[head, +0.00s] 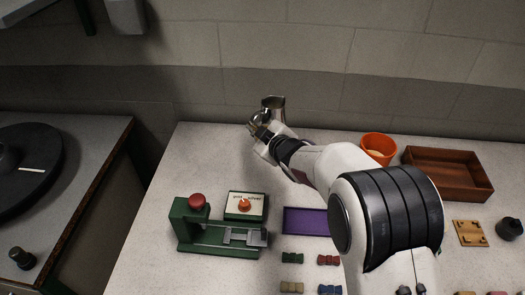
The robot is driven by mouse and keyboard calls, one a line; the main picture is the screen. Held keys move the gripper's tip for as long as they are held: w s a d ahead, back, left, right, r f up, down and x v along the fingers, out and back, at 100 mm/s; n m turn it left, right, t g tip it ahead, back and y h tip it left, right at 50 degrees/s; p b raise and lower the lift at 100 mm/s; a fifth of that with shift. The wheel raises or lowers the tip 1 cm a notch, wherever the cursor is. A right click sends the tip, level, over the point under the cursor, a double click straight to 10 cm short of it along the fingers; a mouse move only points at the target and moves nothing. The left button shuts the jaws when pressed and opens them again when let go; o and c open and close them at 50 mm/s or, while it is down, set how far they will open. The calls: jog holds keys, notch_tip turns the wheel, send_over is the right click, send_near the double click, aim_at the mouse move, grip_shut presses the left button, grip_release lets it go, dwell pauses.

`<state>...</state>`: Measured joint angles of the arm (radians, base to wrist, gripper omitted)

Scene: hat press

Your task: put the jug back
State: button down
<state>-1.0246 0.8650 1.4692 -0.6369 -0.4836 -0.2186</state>
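A silvery metal jug (275,102) shows near the back edge of the worktop, in front of the tiled wall, and looks upright. My gripper (259,120) is at the jug and overlaps its lower left part in the view. The fingers are small and partly merge with the jug, so I cannot tell whether they are closed on it. The jug's base is hidden behind my gripper, so I cannot tell whether it rests on the worktop.
An orange cup (378,148) and a brown wooden tray (447,174) stand at the back right. A green press with a red knob (197,202), a red-button box (245,206) and a purple tray (305,221) lie nearer. Small coloured blocks sit in front. The worktop's back left is clear.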

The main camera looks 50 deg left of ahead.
jog(key=shift+f, duration=2.65)
jog(key=shift+f, duration=0.15)
jog(key=shift+f, duration=1.75)
jog(key=c, duration=2.3)
grip_release()
jog(key=shift+f, duration=0.15)
jog(key=shift+d, duration=0.15)
jog(key=shift+v, duration=5.95)
